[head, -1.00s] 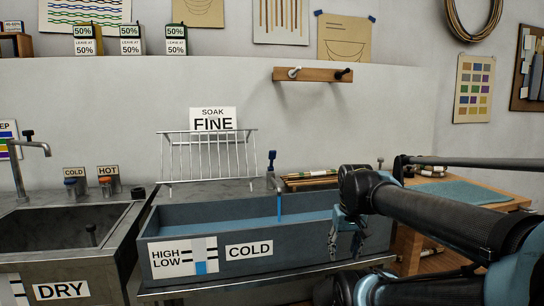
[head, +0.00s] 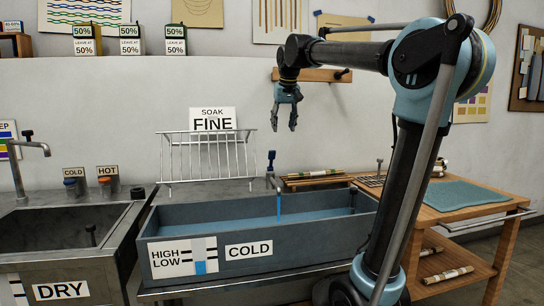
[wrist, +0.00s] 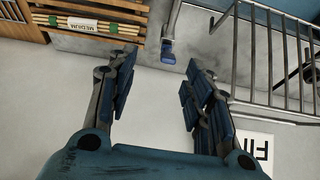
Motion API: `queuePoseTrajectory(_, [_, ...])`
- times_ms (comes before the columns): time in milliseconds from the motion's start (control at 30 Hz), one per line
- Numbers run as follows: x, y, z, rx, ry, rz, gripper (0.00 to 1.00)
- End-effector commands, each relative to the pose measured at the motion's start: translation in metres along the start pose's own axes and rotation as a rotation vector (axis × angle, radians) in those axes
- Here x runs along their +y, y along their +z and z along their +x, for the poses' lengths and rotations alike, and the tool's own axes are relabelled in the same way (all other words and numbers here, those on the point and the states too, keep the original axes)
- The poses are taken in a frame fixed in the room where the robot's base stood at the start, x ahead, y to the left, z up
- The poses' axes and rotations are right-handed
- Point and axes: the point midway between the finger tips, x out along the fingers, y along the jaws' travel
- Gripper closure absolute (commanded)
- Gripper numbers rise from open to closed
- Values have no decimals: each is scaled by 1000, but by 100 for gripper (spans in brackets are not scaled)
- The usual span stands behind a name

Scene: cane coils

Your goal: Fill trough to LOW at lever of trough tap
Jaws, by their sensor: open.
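The long grey-blue trough (head: 330,243) holds blue water and carries a COLD label. Its gauge (head: 199,256) shows blue up to about the LOW mark. The trough tap (head: 277,184) stands at the back rim with a blue stream (head: 279,207) running from its spout. Its blue-topped lever (head: 271,158) stands upright; the blue top also shows in the wrist view (wrist: 168,57). My gripper (head: 284,126) is open and empty, pointing down above the lever and apart from it. In the wrist view the lever top appears between the open fingers (wrist: 160,65).
A wire rack (head: 208,158) and a SOAK FINE sign (head: 212,120) stand left of the tap. Cane bundles (head: 315,175) lie to its right. A wooden peg rail (head: 322,76) is on the wall behind my gripper. The DRY sink (head: 60,240) is at left.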

Motion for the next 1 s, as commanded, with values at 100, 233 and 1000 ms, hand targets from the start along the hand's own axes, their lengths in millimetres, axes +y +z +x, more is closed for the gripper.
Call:
queuePoseTrajectory(100, [-15,-24,-8,9,-7,-13,53])
queuePoseTrajectory(233, [-22,-35,-12,15,-11,-18,53])
queuePoseTrajectory(1000, [-24,-39,101,16,-11,-19,53])
